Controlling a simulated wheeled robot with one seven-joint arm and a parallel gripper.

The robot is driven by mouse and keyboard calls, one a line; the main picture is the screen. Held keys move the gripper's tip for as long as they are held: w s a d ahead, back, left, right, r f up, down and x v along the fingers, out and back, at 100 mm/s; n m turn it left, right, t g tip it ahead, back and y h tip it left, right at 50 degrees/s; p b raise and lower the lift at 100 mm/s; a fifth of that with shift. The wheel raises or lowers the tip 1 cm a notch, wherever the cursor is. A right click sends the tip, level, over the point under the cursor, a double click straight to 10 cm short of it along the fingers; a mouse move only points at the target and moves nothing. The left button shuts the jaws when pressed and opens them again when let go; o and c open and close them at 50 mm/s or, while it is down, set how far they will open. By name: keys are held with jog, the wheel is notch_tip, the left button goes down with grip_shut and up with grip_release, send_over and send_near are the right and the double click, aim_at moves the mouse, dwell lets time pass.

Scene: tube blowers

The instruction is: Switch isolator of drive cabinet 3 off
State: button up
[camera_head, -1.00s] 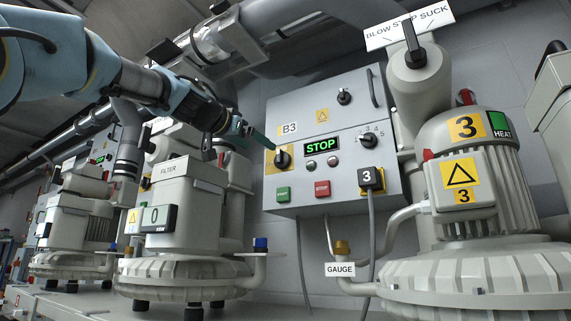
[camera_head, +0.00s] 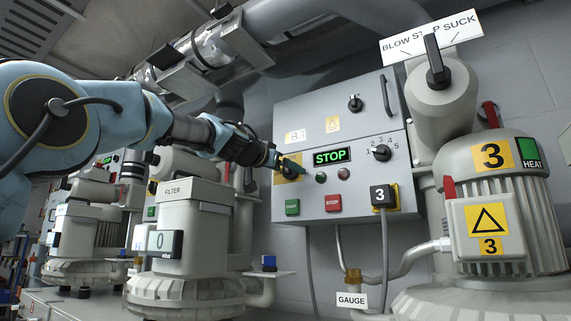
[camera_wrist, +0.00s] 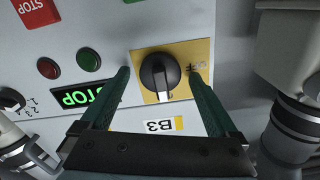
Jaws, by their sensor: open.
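The drive cabinet (camera_head: 345,155) is a grey box labelled B3 on the wall, with a lit green STOP display. Its isolator is a black rotary knob (camera_wrist: 160,76) on a yellow plate (camera_head: 281,179); in the head view the knob is mostly hidden behind my gripper (camera_head: 291,168). In the wrist view, my gripper (camera_wrist: 160,84) is open, with one green finger on each side of the knob. I cannot tell whether the fingers touch it. The knob's grip bar runs roughly up and down in that view. The word OFF is printed to its right on the plate.
Below the display are a green button (camera_head: 292,207) and a red STOP button (camera_head: 333,202). A selector knob (camera_head: 381,152) and plug 3 (camera_head: 383,195) are to the right. Blower 3 (camera_head: 490,200) stands at the right, and a filter unit (camera_head: 190,225) at lower left.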

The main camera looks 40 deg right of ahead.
jog(key=shift+c, duration=0.2)
jog(key=c, duration=1.3)
jog(key=shift+n, duration=0.3)
jog(key=n, duration=0.3)
jog(key=shift+n, duration=0.3)
jog(key=n, duration=0.4)
jog(key=shift+n, duration=0.3)
jog(key=shift+n+p, duration=0.6)
jog(key=shift+n, duration=3.9)
jog(key=shift+w, duration=0.1)
